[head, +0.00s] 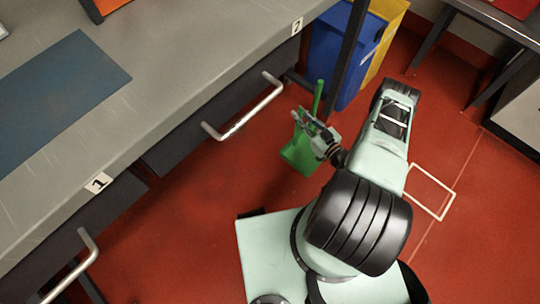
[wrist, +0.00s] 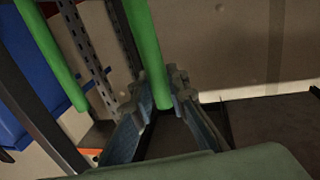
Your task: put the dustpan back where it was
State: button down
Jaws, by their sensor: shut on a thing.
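The green dustpan (head: 298,152) hangs at my gripper (head: 316,129) in the head view, beside the workbench and above or near the red floor. Its green handle (head: 318,97) rises above the gripper. In the wrist view my gripper (wrist: 165,105) has its two fingers on either side of a green bar (wrist: 148,50), shut on the dustpan. A second green bar (wrist: 50,55) shows at the left there. The gripper hides part of the dustpan, and I cannot tell whether its pan touches the floor.
A grey workbench (head: 190,85) with drawers and protruding handles (head: 245,110) runs along the left. A blue bin (head: 335,50) and a yellow bin (head: 388,35) stand behind the dustpan. A white outlined rectangle (head: 412,198) marks clear red floor at right. A table leg (head: 435,40) stands top right.

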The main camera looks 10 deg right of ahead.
jog(key=w+a+f+b, duration=0.2)
jog(key=a+f+b, duration=0.1)
jog(key=a+f, duration=0.3)
jog(key=w+a+f+b, duration=0.2)
jog(key=a+f+b, duration=0.1)
jog(key=a+f, duration=0.4)
jog(key=shift+w+b, duration=0.3)
jog(key=shift+w, duration=0.1)
jog(key=c, duration=1.9)
grip_release()
jog(key=shift+s+d, duration=0.1)
jog(key=shift+s, duration=0.1)
